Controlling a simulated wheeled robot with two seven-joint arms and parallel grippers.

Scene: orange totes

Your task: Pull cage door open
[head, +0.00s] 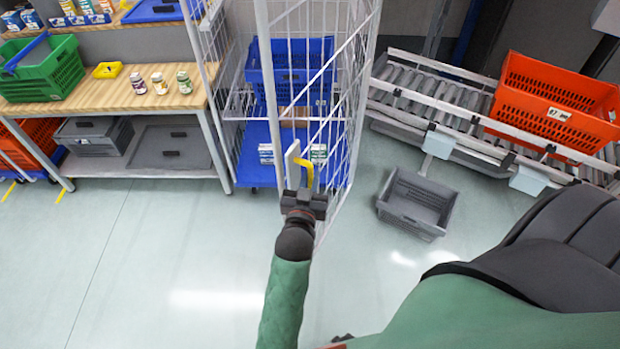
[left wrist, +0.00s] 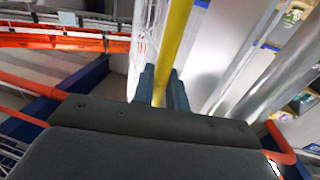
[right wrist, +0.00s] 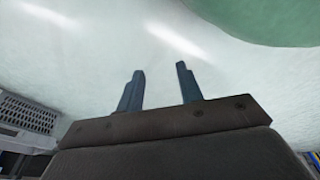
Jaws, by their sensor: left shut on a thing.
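The white wire cage (head: 205,50) stands ahead of me on a blue base. Its mesh door (head: 345,110) shows on the cage's right side, angled toward me, with its near upright close to my left gripper. A yellow handle (head: 303,162) is by this near edge, beside a pale plate. My left gripper (head: 306,188) is shut on the yellow handle. In the left wrist view the handle (left wrist: 175,35) runs between the two fingers. My right gripper (right wrist: 158,88) is open and empty over the floor in the right wrist view; it cannot be made out in the head view.
Inside the cage are a blue crate (head: 290,75) and small boxes. A grey crate (head: 415,203) lies on the floor at right, below a roller conveyor (head: 430,95) carrying an orange tote (head: 555,95). A wooden bench (head: 120,92) stands left. The front left floor is clear.

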